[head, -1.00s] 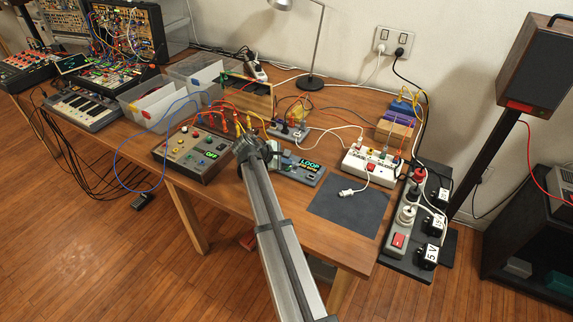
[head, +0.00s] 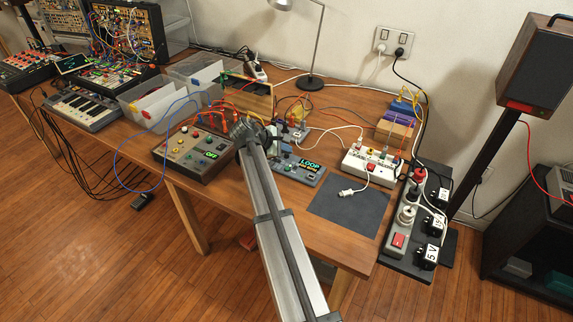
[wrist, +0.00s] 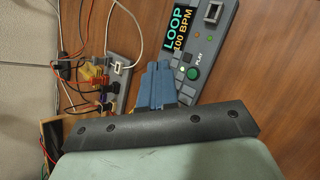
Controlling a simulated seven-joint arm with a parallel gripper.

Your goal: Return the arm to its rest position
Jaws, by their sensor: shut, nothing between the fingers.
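My gripper (wrist: 158,78) shows in the wrist view as two blue fingers pressed together, with nothing between them. The fingers point toward the grey looper box (wrist: 196,60), whose screen reads LOOP and 100 BPM. They appear beside its left edge, and I cannot tell the height between them. In the head view my arm (head: 275,215) reaches from the bottom up over the front of the wooden table (head: 240,210). Its dark wrist end is between the grey control box (head: 190,152) and the looper box (head: 300,171). The fingertips are hidden there.
Red and orange cables (head: 222,118) rise close to my wrist. A lamp (head: 313,50) stands behind. The front right table corner is clear.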

